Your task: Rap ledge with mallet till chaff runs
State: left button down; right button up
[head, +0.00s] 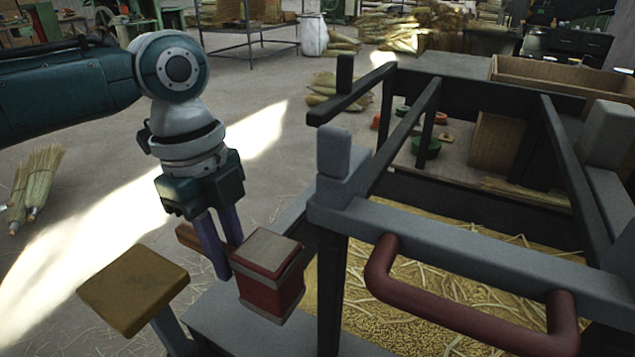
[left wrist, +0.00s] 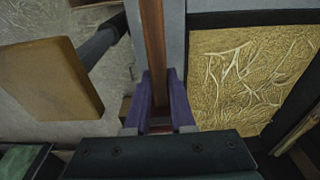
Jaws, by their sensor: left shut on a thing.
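My left gripper (head: 220,255) has its purple fingers shut on the wooden handle of the mallet. The mallet's red head (head: 268,280) with pale end faces is right of the fingers, beside the frame's dark front post. In the left wrist view the brown handle (left wrist: 153,45) runs between the fingers (left wrist: 157,90). A flat grey ledge (head: 240,328) lies below the mallet head; I cannot tell whether they touch. Yellow chaff with loose straws (head: 435,260) lies inside the frame and also shows in the left wrist view (left wrist: 245,75). My right gripper is out of view.
A tan pad on a post (head: 133,290) stands left of the mallet. The frame's grey rail (head: 450,245) and red handle (head: 450,310) are at the right. Straw bundles (head: 35,185) lie on the floor at left. Open floor lies behind my left arm.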

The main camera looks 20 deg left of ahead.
pick_arm(q)
notch_tip(320, 180, down, 9)
jog(key=b, duration=0.6)
jog(key=shift+r+p, duration=0.3)
jog(key=shift+r, duration=0.15)
notch_tip(320, 180, up, 3)
jog(key=p, duration=0.3)
jog(key=shift+f, duration=0.2)
